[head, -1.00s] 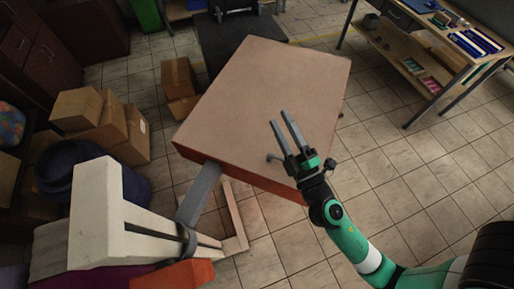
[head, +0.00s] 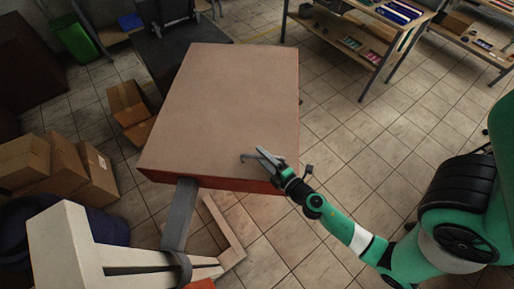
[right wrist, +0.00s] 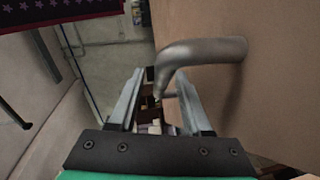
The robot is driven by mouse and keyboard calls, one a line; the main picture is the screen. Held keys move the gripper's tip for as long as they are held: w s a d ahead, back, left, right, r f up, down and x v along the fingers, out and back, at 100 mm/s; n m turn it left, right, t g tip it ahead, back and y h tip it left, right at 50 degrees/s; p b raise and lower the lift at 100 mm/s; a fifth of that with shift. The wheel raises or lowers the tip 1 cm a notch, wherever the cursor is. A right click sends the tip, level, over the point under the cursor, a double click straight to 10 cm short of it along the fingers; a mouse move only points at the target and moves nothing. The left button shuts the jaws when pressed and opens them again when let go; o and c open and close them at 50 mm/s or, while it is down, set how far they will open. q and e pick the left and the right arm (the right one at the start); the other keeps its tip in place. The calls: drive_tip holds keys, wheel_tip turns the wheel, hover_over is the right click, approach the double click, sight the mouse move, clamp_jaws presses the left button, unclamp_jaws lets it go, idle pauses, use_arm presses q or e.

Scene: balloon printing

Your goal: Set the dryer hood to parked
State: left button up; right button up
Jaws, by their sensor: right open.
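The dryer hood appears to be the large box with a tan top (head: 225,100) and a red-orange edge, in the middle of the head view. A small grey bent handle (head: 246,157) shows near its front right corner. In the right wrist view the handle (right wrist: 205,50) is a thick tube fixed to the tan panel (right wrist: 275,90), its bent end running down between the finger lines. My right gripper (head: 262,153) is at the handle; in the wrist view its open fingers (right wrist: 160,98) lie either side of the tube's lower end. Contact cannot be told. My left gripper is out of view.
A grey arm (head: 178,215) joins the box to a white frame (head: 70,250) at lower left. Cardboard boxes (head: 55,165) stand at left. A shelf table (head: 365,30) is at upper right. Tiled floor (head: 350,130) lies open right of the box.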

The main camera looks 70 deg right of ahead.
sight(257, 152)
drive_tip(key=shift+x, duration=1.5)
clamp_jaws()
